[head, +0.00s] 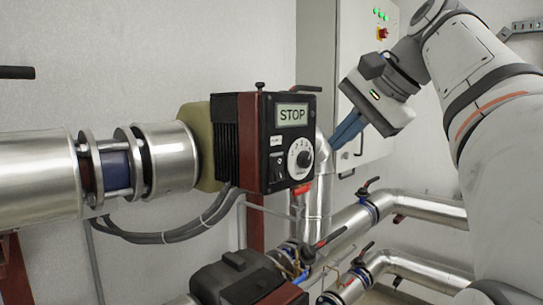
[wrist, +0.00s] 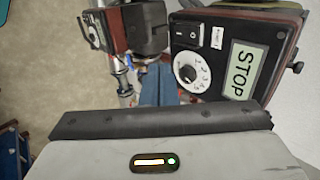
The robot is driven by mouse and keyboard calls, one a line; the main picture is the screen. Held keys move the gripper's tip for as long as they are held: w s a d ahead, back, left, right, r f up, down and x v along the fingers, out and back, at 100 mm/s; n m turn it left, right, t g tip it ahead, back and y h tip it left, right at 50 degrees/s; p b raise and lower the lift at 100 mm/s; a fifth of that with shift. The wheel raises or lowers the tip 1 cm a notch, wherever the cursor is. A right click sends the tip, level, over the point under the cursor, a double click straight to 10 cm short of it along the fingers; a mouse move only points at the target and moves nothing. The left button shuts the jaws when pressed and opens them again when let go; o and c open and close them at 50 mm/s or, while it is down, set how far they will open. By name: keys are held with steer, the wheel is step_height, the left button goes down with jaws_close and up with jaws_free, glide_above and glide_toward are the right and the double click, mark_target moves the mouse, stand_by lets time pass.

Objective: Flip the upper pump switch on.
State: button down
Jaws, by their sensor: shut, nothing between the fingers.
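The upper pump's black control box (head: 262,140) faces right in the head view, with a lit display (head: 292,115) reading STOP. Its black rocker switch (head: 277,167) sits low on the panel, left of a white numbered dial (head: 300,158). In the wrist view the panel appears turned, with the switch (wrist: 188,33) above the dial (wrist: 188,72) and the STOP display (wrist: 243,70) to the right. My gripper (head: 338,143) has blue fingers closed together and empty. It is right of the panel and apart from it. In the wrist view the fingers (wrist: 153,85) point up, left of the dial.
A second pump (head: 240,280) stands below, also in the wrist view (wrist: 105,30). Silver pipes with red-handled valves (head: 330,237) run below and right. A light grey cabinet (head: 330,60) with green lamps is behind my arm. Cables (head: 190,230) hang under the box.

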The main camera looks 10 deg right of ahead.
stand_by(0.3)
glide_toward(282, 180)
step_height(282, 180, down, 4)
steer(key=w+a, duration=0.1)
steer(key=w+a+p, duration=0.1)
steer(key=w, duration=0.1)
steer(key=shift+w+a+f, duration=0.2)
steer(key=shift+w+f, duration=0.05)
steer(key=shift+f, duration=0.15)
steer(key=shift+a+f+b, duration=0.1)
steer(key=shift+a+b, duration=0.1)
steer(key=shift+b, duration=0.1)
steer(key=shift+d, duration=0.1)
